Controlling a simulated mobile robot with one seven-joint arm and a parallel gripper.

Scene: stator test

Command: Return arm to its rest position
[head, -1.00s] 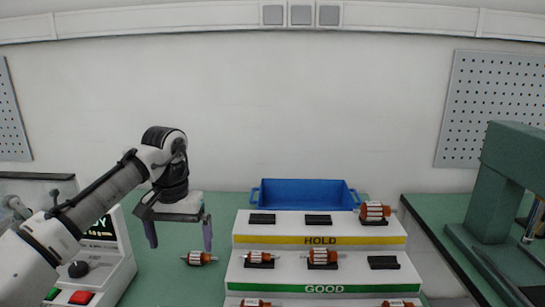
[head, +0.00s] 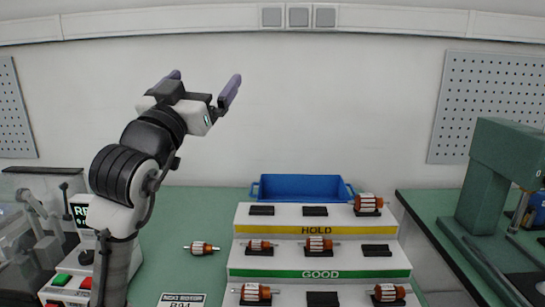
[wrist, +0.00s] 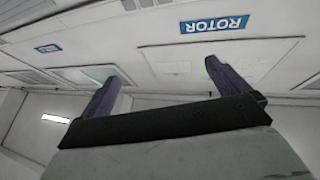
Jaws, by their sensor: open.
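My gripper (head: 205,88) is raised high in front of the back wall at the left of the head view, its fingers pointing up. The two purple-grey fingers are spread apart with nothing between them. In the wrist view my gripper (wrist: 165,80) is also open and empty, facing the upper wall or ceiling with blue ROTOR signs (wrist: 215,24). My arm rises from the lower left, bent upward, well clear of the bench.
A single rotor (head: 202,248) lies on the green bench. The stepped rack (head: 290,229), labelled HOLD and GOOD, carries several rotors. A blue bin (head: 300,188) stands behind it. A test device (head: 70,285) is at left, a green press (head: 490,190) at right.

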